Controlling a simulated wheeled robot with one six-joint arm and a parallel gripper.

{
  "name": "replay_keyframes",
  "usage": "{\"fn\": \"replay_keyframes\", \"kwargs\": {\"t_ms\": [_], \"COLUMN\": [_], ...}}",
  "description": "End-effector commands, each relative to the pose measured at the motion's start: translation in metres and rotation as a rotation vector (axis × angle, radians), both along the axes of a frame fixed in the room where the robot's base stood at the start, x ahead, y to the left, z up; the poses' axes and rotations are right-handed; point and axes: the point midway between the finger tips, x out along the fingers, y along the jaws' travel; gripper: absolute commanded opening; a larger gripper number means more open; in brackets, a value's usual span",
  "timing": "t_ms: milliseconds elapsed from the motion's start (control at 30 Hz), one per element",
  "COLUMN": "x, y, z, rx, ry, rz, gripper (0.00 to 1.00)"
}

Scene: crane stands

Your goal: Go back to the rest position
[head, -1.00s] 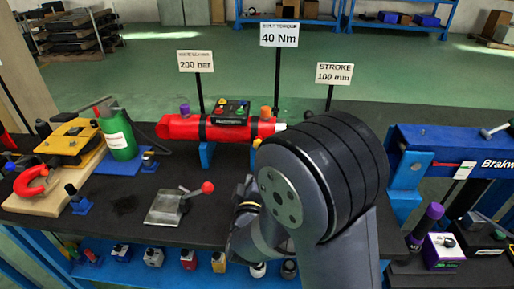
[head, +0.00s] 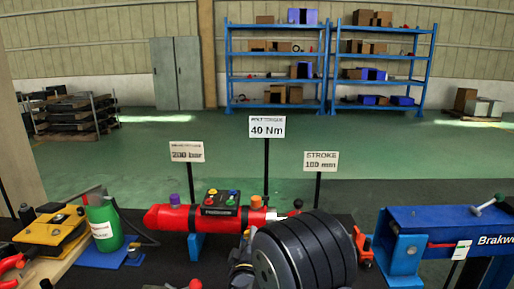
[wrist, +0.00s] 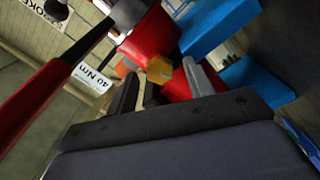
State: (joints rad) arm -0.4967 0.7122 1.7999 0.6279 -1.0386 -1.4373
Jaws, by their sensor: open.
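My gripper (wrist: 160,74) shows in the wrist view with its two fingers apart. A yellow knob (wrist: 159,69) shows in the gap between the fingers; I cannot tell whether they touch it. A red body and blue blocks lie beyond it. In the head view my dark round arm joint fills the bottom middle and the gripper's fingers are hidden. The red cylinder (head: 175,217) with a button box (head: 220,203) on top lies on the black bench just behind and left of my arm.
Signs on thin posts, including the 40 Nm sign (head: 267,127), stand behind the bench. A green bottle (head: 103,222) and yellow block (head: 48,230) are at left. A blue Brakw-marked beam (head: 440,222) is at right. The green floor (head: 300,150) behind is clear, up to blue shelves (head: 326,60).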

Motion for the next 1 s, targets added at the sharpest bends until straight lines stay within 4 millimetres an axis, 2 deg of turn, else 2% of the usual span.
{"fn": "replay_keyframes", "kwargs": {"t_ms": [367,933,1000], "x": [-0.003,-0.113,-0.091], "y": [0.0,0.005,0.002], "z": [0.0,-0.001,0.0], "rx": [-0.045,-0.042,-0.04], "ry": [0.002,0.003,0.001], "rz": [0.0,0.004,-0.005], "gripper": [0.5,0.5,0.5]}}
